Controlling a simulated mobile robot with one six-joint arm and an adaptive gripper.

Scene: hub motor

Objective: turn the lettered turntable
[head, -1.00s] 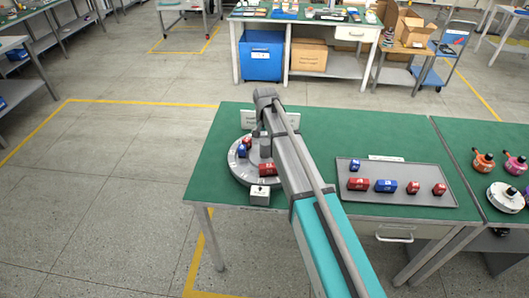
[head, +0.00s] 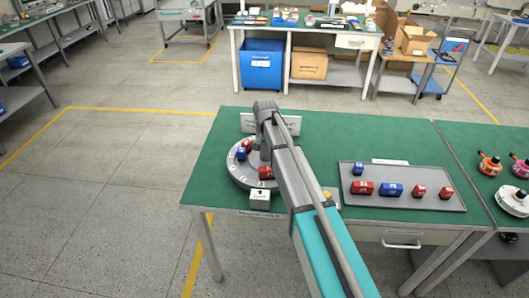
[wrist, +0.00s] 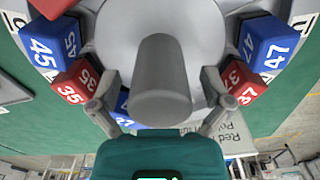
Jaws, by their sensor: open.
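The lettered turntable (head: 241,181) is a pale round disc on the left of the green table in the head view. Red and blue blocks stand on it, such as a red one (head: 265,172). In the wrist view, its numbered blocks include blue 45 (wrist: 45,47), red 35 (wrist: 74,82), blue 47 (wrist: 262,47) and red 37 (wrist: 242,85). A grey upright post (wrist: 160,75) rises from its middle. My gripper (wrist: 157,106) is open, with its fingers apart on either side of the post in the picture; I cannot tell whether they touch it. My arm hides part of the disc in the head view.
A small white box (head: 260,200) stands at the table's front edge by the disc. A sign (head: 252,122) stands behind it. A grey tray (head: 405,202) with several red and blue blocks lies to the right. Green tabletop between sign and tray is clear.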

